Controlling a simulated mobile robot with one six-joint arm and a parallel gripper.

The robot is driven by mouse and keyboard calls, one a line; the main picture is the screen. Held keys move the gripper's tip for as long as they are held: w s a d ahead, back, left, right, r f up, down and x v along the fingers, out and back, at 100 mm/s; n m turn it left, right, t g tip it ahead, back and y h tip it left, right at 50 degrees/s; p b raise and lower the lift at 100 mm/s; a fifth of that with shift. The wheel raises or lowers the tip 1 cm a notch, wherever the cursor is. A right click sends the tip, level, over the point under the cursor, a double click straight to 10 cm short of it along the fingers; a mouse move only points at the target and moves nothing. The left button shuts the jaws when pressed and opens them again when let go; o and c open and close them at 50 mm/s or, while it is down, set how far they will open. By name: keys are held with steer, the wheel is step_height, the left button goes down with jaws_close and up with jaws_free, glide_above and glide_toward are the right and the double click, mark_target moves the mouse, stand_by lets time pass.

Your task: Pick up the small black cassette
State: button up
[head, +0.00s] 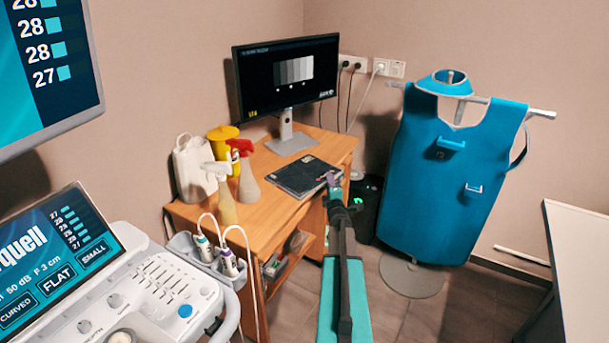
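A flat black cassette (296,176) lies on the wooden desk (262,163), in front of the monitor and near the desk's right edge. My arm reaches up from the bottom of the head view, and my gripper (331,179) is at the cassette's right end, by the desk edge. The gripper is small and seen from behind, so I cannot tell whether its fingers are open or shut, or whether they touch the cassette.
Spray bottles (222,193), a white canister (193,168) and a yellow container (224,140) stand left of the cassette. The monitor (285,75) stands behind it. A blue apron (455,170) hangs on a stand at right. An ultrasound console (150,300) fills the lower left.

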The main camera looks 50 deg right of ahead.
steer(key=shift+w+d, duration=0.3)
steer(key=shift+w, duration=0.05)
stand_by(0.4)
steer(key=shift+r, duration=0.1)
jaws_close()
